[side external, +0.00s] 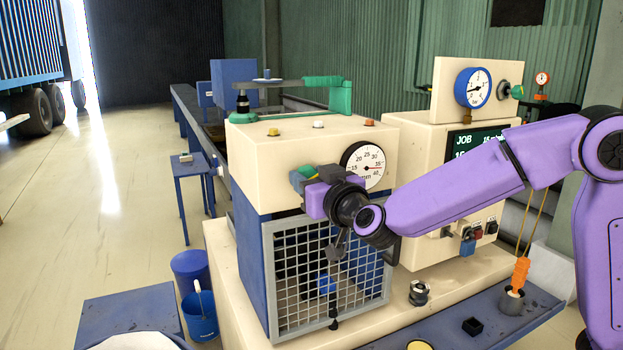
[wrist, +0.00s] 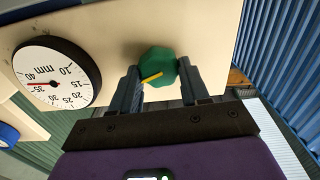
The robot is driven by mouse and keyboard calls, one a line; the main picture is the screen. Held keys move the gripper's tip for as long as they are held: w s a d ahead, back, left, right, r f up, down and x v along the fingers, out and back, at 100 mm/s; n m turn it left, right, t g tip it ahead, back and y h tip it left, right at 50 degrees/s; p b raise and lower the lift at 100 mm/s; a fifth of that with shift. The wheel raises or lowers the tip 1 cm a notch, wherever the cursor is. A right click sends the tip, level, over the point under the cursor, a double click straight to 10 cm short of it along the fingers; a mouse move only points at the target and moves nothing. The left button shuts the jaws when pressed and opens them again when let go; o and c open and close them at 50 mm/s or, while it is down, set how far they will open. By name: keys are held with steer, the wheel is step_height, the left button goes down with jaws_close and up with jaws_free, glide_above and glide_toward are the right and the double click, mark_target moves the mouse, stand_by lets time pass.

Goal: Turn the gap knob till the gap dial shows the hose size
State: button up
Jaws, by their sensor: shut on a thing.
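The green gap knob (wrist: 157,62) with a yellow pointer line is on the cream machine front. My gripper (wrist: 160,75) has one dark finger on each side of it and is shut on it. In the side view my gripper (side external: 315,180) covers most of the knob. The white gap dial (side external: 367,166), marked in mm, is beside the knob. Its red needle points between 35 and 40, as it also does in the wrist view (wrist: 55,78). The dark job screen (side external: 476,139) reads JOB, then text that seems to start with 15; my arm hides its lower part.
A mesh guard (side external: 330,280) covers the machine's front opening below my gripper. A blue-rimmed pressure gauge (side external: 473,88) stands on the cabinet at the right. An orange-handled tool (side external: 520,272) stands in a holder on the blue bench.

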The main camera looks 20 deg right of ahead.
steer(key=m, duration=0.5)
steer(key=shift+d+m, duration=0.1)
steer(key=shift+m, duration=0.2)
steer(key=n, duration=2.3)
steer(key=f+n, duration=0.1)
steer(key=n, duration=1)
steer(key=shift+a, duration=0.25)
stand_by(0.5)
steer(key=o, duration=1.1)
steer(key=shift+c, duration=0.2)
